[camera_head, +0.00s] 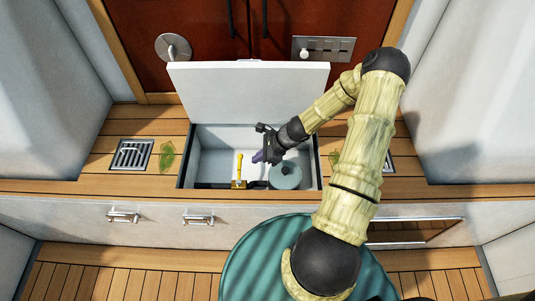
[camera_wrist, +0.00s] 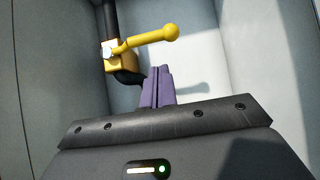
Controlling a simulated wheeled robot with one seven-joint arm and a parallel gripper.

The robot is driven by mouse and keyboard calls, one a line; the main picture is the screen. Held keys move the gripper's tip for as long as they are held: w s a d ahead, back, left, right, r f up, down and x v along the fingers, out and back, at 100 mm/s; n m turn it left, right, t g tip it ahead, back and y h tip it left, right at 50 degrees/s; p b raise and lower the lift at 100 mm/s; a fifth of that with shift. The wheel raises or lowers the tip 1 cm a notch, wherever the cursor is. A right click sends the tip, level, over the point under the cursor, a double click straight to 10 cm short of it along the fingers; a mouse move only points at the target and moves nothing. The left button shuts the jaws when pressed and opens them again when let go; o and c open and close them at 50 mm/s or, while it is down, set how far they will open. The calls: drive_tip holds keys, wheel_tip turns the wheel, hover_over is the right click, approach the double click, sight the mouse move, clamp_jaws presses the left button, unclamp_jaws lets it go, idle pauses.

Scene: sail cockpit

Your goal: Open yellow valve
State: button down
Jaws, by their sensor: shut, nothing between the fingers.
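The yellow valve (camera_head: 239,172) stands inside the open compartment, with its lever pointing up in the head view. In the wrist view the valve's yellow lever (camera_wrist: 150,38) ends in a round knob, and its brass-coloured body (camera_wrist: 120,62) sits on a dark pipe. My gripper (camera_head: 258,157) is inside the compartment, just right of the valve's lever. Its purple fingers (camera_wrist: 158,86) are shut with nothing between them. In the wrist view the fingertips lie just below the lever, and I see no clear contact.
The white lid (camera_head: 245,92) stands open behind the compartment (camera_head: 212,150). A grey-green round object (camera_head: 285,177) sits in the compartment's right part. Wooden decking (camera_head: 105,165) surrounds the opening, with a drain grate (camera_head: 131,154) on the left. Compartment walls are close around my gripper.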

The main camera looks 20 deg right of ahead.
sight(239, 169)
drive_tip(key=a, duration=0.1)
drive_tip(key=w+a, duration=0.1)
drive_tip(key=a, duration=0.1)
drive_tip(key=shift+f, duration=0.2)
drive_tip(key=shift+w+r, duration=0.1)
drive_tip(key=shift+w+a+n+p, duration=0.15)
drive_tip(key=shift+n+p, duration=0.15)
drive_tip(key=shift+p, duration=0.1)
